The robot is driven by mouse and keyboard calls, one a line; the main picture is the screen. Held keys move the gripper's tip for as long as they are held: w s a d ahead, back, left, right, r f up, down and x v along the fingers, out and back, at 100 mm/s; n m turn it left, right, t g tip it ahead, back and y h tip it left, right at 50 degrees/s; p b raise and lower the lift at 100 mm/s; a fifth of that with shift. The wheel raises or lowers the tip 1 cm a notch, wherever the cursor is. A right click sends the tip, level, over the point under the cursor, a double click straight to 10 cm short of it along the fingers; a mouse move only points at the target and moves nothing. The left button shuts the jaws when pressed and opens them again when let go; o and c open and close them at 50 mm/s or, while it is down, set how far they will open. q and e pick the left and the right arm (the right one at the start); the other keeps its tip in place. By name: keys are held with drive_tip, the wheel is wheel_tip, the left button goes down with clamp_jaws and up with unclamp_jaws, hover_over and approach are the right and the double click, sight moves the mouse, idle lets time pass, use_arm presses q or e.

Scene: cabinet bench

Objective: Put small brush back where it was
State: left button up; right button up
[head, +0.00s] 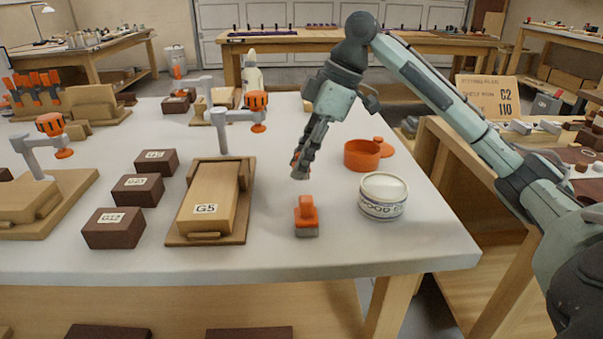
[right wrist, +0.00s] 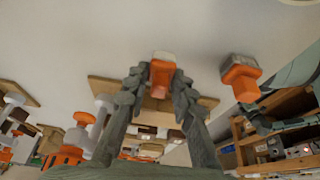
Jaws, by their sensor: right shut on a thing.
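My right gripper (head: 301,172) is above the white bench, shut on a small orange brush. In the right wrist view, that small brush (right wrist: 160,76) shows between the two fingers of the right gripper (right wrist: 160,82), its pale end beyond the tips. In the head view the fingers hide most of it; only an orange sliver shows. A second orange-handled piece with a grey block base (head: 306,217) stands on the bench just in front of the gripper; it also shows in the right wrist view (right wrist: 240,80), apart from the held one. My left gripper is not in view.
A white glue can (head: 383,197) and an orange pot (head: 361,155) with its lid stand right of the gripper. A wooden board with block G5 (head: 205,210) and dark labelled blocks (head: 114,229) lie left. The front bench strip is clear.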

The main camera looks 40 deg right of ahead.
wheel_tip(320, 180, down, 2)
drive_tip(key=shift+f, duration=0.25)
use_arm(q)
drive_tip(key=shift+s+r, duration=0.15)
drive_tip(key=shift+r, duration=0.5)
use_arm(e)
drive_tip(key=shift+f, duration=0.15)
drive_tip(key=o, duration=0.9)
drive_tip(key=shift+c, duration=0.2)
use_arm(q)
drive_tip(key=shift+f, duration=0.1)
